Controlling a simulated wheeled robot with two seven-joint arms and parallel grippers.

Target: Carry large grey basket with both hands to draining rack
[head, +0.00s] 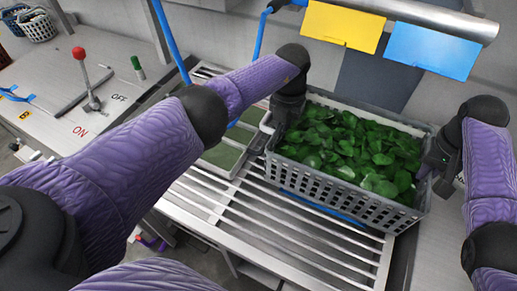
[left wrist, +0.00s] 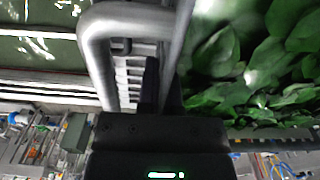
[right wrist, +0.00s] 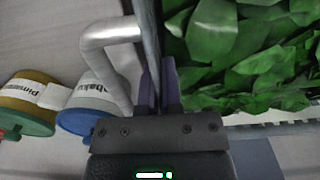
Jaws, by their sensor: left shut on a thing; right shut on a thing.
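The large grey basket (head: 345,195) is full of green leaves (head: 350,150). It is level over the slatted metal draining rack (head: 275,225); I cannot tell whether it touches the slats. My left gripper (head: 275,125) is shut on the basket's left end, and a grey handle (left wrist: 97,50) shows beside its fingers in the left wrist view. My right gripper (head: 430,172) is shut on the right end, by another handle (right wrist: 95,45) in the right wrist view. The fingertips are mostly hidden in the head view.
A water-filled basin (head: 222,155) lies left of the rack. A counter with a red-knobbed lever (head: 80,55) is further left. Yellow (head: 343,26) and blue (head: 433,48) cards hang from a bar behind the basket. Bare slats lie in front of it.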

